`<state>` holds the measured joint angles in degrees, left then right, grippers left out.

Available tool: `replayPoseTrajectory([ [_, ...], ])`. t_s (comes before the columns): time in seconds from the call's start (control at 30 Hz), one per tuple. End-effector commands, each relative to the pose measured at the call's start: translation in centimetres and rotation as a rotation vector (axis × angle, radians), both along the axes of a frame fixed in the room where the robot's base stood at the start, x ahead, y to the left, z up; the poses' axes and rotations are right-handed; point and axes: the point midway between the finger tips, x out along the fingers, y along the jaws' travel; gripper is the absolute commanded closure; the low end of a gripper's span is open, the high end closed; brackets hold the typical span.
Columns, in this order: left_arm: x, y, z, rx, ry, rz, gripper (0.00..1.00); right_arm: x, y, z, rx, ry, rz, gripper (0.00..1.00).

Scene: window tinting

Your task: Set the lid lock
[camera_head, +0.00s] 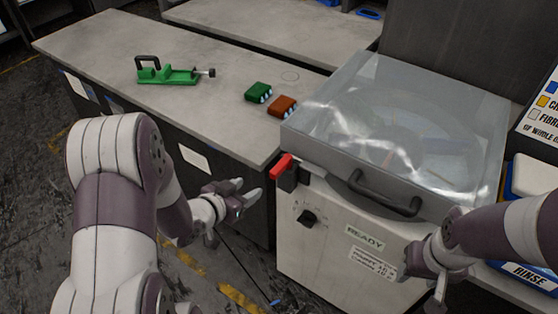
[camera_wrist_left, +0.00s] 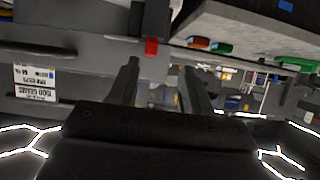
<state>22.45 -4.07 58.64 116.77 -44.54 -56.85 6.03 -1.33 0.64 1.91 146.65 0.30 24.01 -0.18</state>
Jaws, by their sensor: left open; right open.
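The machine's clear lid (camera_head: 400,125) is down over the white cabinet (camera_head: 345,235), with a dark handle (camera_head: 385,196) at its front. A red lever (camera_head: 281,166), which looks like the lid lock, sits on a black mount at the cabinet's upper left front corner. The red lever also shows in the left wrist view (camera_wrist_left: 151,47), ahead of the fingers. My left gripper (camera_head: 250,192) is open and empty, left of and a little below the lever, apart from it. My right gripper (camera_head: 423,285) is open in front of the cabinet's right side, below the handle.
A grey bench (camera_head: 215,120) at left holds a green clamp-like tool (camera_head: 168,73), a green block (camera_head: 258,92) and an orange block (camera_head: 282,106). A dark knob (camera_head: 307,218) is on the cabinet front below the lever. A blue RINSE label (camera_head: 530,275) is at right.

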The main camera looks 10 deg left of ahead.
Motion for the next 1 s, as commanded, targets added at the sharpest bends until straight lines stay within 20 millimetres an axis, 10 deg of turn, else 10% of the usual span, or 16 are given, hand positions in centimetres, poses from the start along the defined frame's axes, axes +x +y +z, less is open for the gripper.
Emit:
replayPoseTrajectory([
  [0.6,10.0,-4.1,-2.7,-0.037,-0.067,-0.017,0.51,0.0,0.0,-0.1,0.0,0.0,0.0,0.48],
  [1.0,11.5,-4.7,-3.4,-0.036,-0.067,-0.016,0.51,0.0,0.0,-0.1,0.0,0.0,0.0,0.48],
])
